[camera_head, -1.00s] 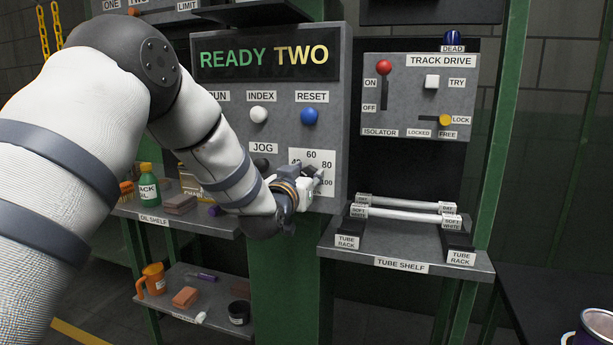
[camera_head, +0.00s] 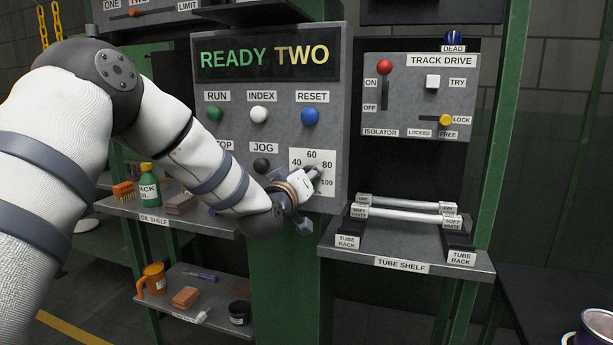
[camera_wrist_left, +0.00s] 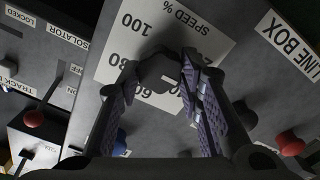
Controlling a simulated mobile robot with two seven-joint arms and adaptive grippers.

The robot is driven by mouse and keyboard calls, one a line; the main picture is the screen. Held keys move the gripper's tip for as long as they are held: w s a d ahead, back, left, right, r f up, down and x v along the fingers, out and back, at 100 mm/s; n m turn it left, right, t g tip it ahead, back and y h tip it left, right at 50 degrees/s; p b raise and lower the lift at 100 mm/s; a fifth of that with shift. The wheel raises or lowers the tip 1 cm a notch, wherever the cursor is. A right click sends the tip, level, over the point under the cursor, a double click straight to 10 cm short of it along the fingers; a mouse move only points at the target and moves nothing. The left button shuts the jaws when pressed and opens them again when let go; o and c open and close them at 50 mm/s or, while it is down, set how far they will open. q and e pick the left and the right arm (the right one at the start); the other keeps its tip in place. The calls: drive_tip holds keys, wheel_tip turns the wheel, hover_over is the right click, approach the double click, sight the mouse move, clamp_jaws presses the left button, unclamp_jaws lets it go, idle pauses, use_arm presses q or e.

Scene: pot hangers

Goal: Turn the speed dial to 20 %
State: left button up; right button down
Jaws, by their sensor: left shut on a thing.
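The speed dial (camera_wrist_left: 158,72) is a dark knob on a white scale plate (camera_wrist_left: 191,38) marked "SPEED %". In the left wrist view the two ridged fingers (camera_wrist_left: 158,82) are shut on the dial from both sides. A small pale mark shows by the dial's lower right edge. The low end of the scale is hidden, and I cannot tell the exact setting. My right gripper is out of view.
The tube shelf (camera_head: 405,258) juts out below right, the oil shelf (camera_head: 170,215) left. The display (camera_head: 265,56) reads "READY TWO".

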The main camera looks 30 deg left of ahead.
use_arm(q)
drive_tip(key=n, duration=0.5)
drive_tip(key=shift+a+f+n, duration=0.1)
drive_tip(key=shift+n, duration=0.6)
drive_tip(key=o, duration=1.2)
drive_tip(key=shift+c, duration=0.2)
drive_tip(key=v, duration=1.2)
drive_tip(key=shift+f, duration=0.15)
